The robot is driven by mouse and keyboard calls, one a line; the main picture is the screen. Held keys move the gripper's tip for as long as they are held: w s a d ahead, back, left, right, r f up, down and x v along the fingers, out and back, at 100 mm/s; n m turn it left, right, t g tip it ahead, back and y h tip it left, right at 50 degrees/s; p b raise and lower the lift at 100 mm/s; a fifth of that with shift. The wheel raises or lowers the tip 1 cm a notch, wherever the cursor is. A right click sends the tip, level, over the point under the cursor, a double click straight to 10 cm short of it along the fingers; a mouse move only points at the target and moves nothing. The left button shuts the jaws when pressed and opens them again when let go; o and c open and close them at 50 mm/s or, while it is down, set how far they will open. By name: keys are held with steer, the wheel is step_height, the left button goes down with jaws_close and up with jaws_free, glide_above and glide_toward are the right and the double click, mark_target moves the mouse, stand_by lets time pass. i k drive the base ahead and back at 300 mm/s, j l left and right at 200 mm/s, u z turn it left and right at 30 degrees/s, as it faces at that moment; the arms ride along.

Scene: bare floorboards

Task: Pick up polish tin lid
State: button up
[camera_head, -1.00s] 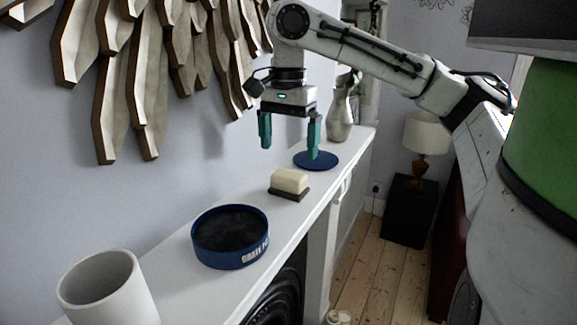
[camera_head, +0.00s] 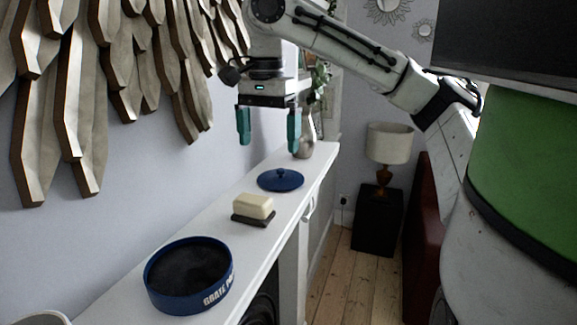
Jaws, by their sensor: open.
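The polish tin lid (camera_head: 281,181) is a flat dark blue disc with a small knob on top. It lies on the white mantel shelf, towards its far end. The open polish tin (camera_head: 189,276) is blue with a dark inside and white lettering, and stands nearer on the same shelf. My gripper (camera_head: 269,141) points down with its two teal fingers spread wide apart. It is empty and hangs above the shelf, over the lid's area in the picture and apart from the lid. How far it is from the lid in depth I cannot tell.
A cream block on a dark dish (camera_head: 253,210) sits between tin and lid. A grey vase (camera_head: 303,146) stands behind the lid, partly hidden by my gripper. A white cup (camera_head: 42,319) shows at the bottom left. A wooden wall piece (camera_head: 110,80) hangs above the shelf.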

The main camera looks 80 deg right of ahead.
mark_target(280, 179)
steer(key=z, duration=1.3)
